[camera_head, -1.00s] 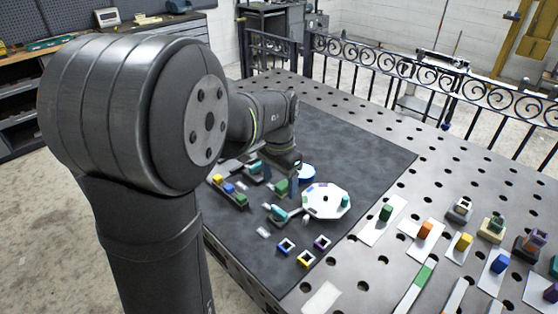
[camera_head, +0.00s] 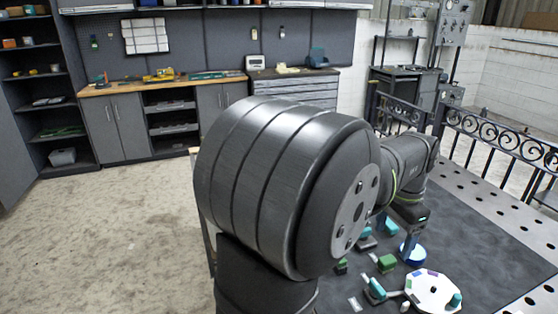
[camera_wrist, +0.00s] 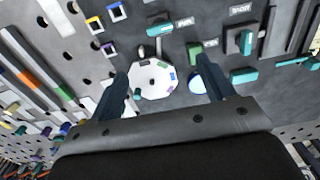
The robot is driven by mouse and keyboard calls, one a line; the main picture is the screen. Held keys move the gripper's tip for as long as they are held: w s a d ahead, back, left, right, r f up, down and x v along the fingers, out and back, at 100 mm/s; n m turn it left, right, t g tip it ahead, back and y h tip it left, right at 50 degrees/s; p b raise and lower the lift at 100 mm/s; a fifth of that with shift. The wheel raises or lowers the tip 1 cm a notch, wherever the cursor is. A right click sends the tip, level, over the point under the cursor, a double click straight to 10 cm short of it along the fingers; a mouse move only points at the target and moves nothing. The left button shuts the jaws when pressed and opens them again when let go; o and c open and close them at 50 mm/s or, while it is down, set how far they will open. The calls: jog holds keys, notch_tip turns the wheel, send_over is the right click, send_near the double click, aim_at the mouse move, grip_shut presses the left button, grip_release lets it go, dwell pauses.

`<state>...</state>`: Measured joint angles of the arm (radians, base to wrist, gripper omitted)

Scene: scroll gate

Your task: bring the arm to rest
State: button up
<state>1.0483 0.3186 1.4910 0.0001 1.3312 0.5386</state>
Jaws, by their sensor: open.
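My gripper (camera_wrist: 160,88) shows in the wrist view with its two dark fingers spread wide and nothing between them. Beyond the fingers, the white many-sided disc (camera_wrist: 151,79) with coloured marks lies on the dark mat. In the head view my arm reaches over the mat (camera_head: 478,240), and the white disc (camera_head: 432,290) lies at the lower right. The fingertips are hard to make out in the head view.
A blue round piece (camera_head: 412,254), a green block (camera_head: 387,263) and teal pieces (camera_head: 376,289) lie near the disc. Black scroll railing (camera_head: 495,145) edges the table. A workbench (camera_head: 125,88) stands behind, with open floor at left.

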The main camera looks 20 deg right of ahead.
aim_at(378, 286)
notch_tip(378, 286, down, 18)
jog(key=shift+r, duration=0.25)
dwell(0.4)
jog(key=shift+r, duration=0.1)
